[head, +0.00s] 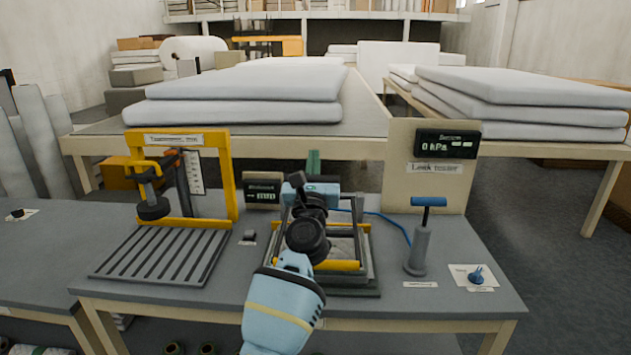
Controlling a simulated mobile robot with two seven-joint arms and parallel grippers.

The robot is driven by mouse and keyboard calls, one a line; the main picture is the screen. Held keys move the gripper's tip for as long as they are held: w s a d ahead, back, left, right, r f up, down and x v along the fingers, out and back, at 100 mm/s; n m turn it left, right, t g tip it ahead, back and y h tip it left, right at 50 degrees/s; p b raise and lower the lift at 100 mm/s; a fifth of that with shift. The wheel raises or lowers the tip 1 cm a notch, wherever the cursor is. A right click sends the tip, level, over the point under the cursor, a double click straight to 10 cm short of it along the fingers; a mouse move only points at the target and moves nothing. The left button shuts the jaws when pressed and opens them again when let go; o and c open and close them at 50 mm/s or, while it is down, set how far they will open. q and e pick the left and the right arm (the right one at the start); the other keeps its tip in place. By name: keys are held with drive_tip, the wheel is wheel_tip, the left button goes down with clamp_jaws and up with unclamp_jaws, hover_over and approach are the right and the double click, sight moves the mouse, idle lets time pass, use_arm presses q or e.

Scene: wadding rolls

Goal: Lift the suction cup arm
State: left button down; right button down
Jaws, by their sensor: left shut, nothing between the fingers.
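A dark framed fixture with yellow bars (345,265) stands at the middle of the grey bench. A blue hose (388,219) runs from it to the hand pump. I cannot make out a separate suction cup arm; my own arm covers much of this fixture. A small blue cup-like piece (477,277) lies on a white card at the bench's right end. My left gripper (298,182) is shut and empty, over the back of the fixture; its fingertips are hard to make out. I cannot tell if it touches anything. My right gripper is out of view.
A grey pump with a blue T-handle (428,201) stands right of the fixture, before a board with a gauge (446,144) reading 0 hPa. A yellow frame (231,180) with a slatted plate (165,255) stands left. White wadding slabs (245,85) lie on the table behind.

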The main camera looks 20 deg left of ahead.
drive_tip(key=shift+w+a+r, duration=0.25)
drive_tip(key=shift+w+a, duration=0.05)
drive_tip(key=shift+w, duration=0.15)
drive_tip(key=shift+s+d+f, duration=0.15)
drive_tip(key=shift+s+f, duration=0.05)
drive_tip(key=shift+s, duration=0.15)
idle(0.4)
use_arm(q)
drive_tip(key=shift+f, duration=0.15)
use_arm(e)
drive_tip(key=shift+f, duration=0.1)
